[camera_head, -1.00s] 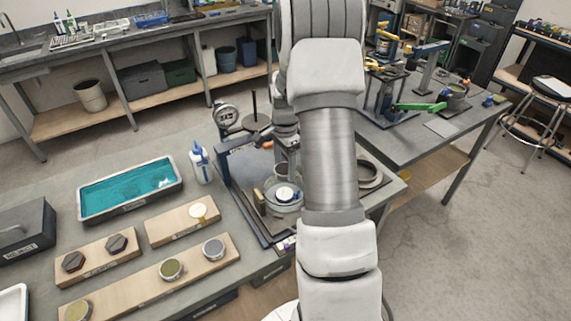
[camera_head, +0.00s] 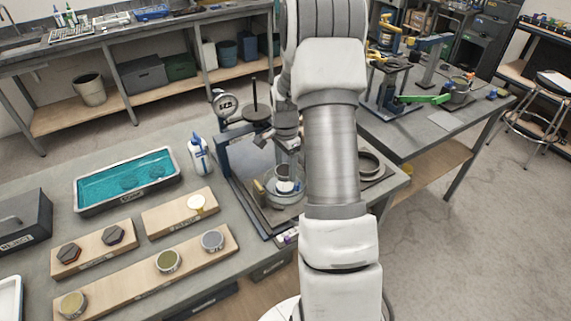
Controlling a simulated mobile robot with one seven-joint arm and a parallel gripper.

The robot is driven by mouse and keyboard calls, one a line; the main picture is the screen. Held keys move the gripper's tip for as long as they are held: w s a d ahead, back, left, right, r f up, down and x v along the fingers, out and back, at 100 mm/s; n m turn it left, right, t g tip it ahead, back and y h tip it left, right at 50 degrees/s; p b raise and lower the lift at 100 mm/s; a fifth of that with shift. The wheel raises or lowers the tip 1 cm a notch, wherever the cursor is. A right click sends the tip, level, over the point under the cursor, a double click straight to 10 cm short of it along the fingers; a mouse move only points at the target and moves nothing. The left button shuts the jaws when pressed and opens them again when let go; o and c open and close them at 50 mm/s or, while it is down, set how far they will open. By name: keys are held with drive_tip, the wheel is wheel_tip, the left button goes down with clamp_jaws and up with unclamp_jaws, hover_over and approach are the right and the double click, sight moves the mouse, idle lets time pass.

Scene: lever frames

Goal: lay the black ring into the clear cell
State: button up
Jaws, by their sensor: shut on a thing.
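The clear cell (camera_head: 284,199) is a round glass-like dish on a dark plate, under the blue-grey frame at the middle of the bench. My gripper (camera_head: 286,172) points down right over the cell, partly hidden beside my arm. The view is too small to tell whether the ring touches the cell's floor.
A dial gauge (camera_head: 226,104) and a post with a dark disc (camera_head: 257,113) stand close left of my gripper. A white bottle (camera_head: 200,158), a teal-filled tray (camera_head: 127,182) and wooden boards (camera_head: 150,277) with discs lie left. A large grey ring (camera_head: 369,164) lies right.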

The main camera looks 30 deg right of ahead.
sight(286, 185)
drive_tip(key=shift+f+b, duration=1.4)
drive_tip(key=shift+f, duration=0.65)
drive_tip(key=shift+f+b, duration=0.15)
drive_tip(key=shift+b, duration=0.15)
drive_tip(key=o, duration=1.5)
drive_tip(key=shift+o, duration=0.2)
